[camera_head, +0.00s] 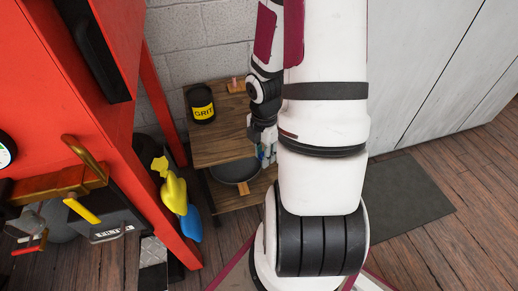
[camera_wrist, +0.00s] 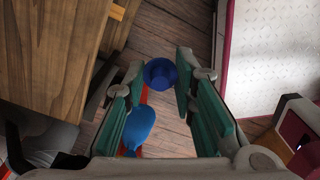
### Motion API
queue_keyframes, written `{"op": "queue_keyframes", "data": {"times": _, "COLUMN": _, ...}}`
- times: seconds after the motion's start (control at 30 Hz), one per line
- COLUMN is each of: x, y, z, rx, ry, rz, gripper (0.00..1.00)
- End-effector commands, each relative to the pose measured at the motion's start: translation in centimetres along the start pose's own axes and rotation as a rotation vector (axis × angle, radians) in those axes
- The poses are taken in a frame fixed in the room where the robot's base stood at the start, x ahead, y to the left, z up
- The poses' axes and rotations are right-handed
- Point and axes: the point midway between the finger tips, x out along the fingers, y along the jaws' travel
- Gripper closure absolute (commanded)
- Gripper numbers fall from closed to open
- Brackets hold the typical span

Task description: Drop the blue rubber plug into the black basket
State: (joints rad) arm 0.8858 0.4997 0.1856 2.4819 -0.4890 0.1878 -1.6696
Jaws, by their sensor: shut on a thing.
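The blue rubber plug (camera_wrist: 160,72) is a small round blue piece between the fingertips of my gripper (camera_wrist: 159,82) in the wrist view. The gripper is shut on it and holds it above the floor. In the head view my gripper (camera_head: 266,148) is partly hidden by my arm, beside the wooden shelf unit; the plug cannot be made out there. A dark round open vessel (camera_head: 232,174) stands on the lower shelf, left of my gripper. I cannot tell whether it is the black basket.
The wooden shelf (camera_head: 226,128) bears a black GRIT tub (camera_head: 202,103). Its top also shows in the wrist view (camera_wrist: 55,55). A red cabinet (camera_head: 60,90) stands at left, with yellow and blue (camera_head: 191,224) items beside its post. A dark mat (camera_head: 405,200) lies on the floor at right.

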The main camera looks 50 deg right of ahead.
Motion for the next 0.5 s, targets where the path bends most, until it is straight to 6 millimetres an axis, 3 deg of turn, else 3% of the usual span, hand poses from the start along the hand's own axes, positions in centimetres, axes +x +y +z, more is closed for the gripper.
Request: {"op": "queue_keyframes", "data": {"times": 0.5, "x": -2.2, "y": 0.0, "z": 0.0, "rx": -0.002, "ry": 0.000, "rz": -0.001, "gripper": 0.90}}
